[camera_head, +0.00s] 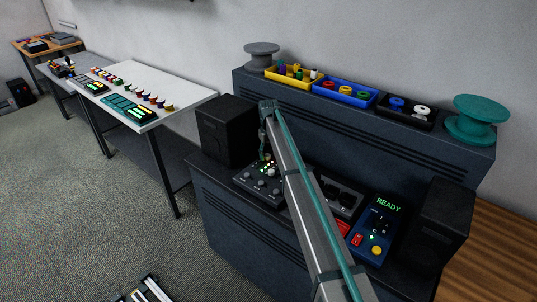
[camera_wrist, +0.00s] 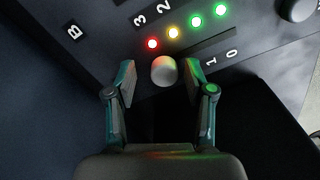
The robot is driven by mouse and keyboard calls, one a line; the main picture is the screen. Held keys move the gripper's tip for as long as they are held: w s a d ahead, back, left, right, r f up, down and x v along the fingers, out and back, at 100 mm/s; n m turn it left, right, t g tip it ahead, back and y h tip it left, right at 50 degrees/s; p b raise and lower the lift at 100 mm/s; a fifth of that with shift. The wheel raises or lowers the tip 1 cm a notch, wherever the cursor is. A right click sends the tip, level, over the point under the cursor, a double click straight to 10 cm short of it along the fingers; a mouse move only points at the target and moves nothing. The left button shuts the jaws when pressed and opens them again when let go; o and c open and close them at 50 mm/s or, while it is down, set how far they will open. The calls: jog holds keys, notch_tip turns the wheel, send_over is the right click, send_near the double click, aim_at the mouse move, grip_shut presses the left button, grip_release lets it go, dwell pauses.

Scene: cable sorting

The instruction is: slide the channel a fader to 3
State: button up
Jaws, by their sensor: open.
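The fader panel (camera_head: 258,187) is a dark box on the console, partly covered by my arm in the head view. In the wrist view a pale round fader cap (camera_wrist: 164,70) stands at the left end of a dark slot (camera_wrist: 212,45). The marks 1 and 0 lie below the slot's right part; 3 and 2 show above the lights. A letter B (camera_wrist: 73,32) is at upper left; I see no letter A. My gripper (camera_wrist: 162,82) is open, one finger each side of the cap, with gaps visible. Contact or height cannot be told.
Red, yellow and green lights (camera_wrist: 197,22) run above the slot. A dark knob (camera_wrist: 296,9) is at upper right. In the head view, speakers (camera_head: 227,130) flank the console devices, and a blue READY unit (camera_head: 375,228) stands right of my arm.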

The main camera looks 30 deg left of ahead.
aim_at(268, 155)
notch_tip(268, 155, up, 12)
dwell(0.6)
